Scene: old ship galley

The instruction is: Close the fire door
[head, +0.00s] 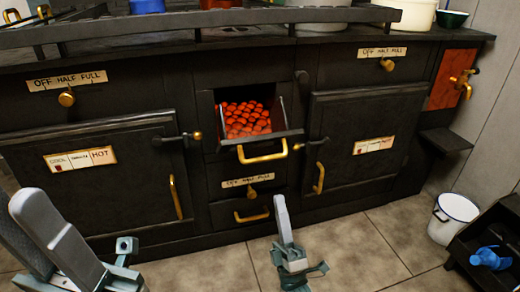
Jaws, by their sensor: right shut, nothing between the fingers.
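The fire door (262,141) is in the middle of the black range in the head view. It is open, tilted out and down at its top, with a brass handle (262,153) across its front. Glowing red coals (246,118) show in the opening behind it. My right gripper (281,203) is shut and empty. It points up from the bottom middle and shows below and slightly right of the fire door, apart from its handle. My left gripper (24,200) is large at the lower left, cut by the frame; its finger gap is unclear.
Closed oven doors (80,160) and (350,140) flank the fire door, with latch levers and brass handles. A small drawer (240,212) lies below. A rail (200,18) and pots run along the top. A white bucket (453,220) and dark crate (490,240) stand right. Floor tiles are clear between.

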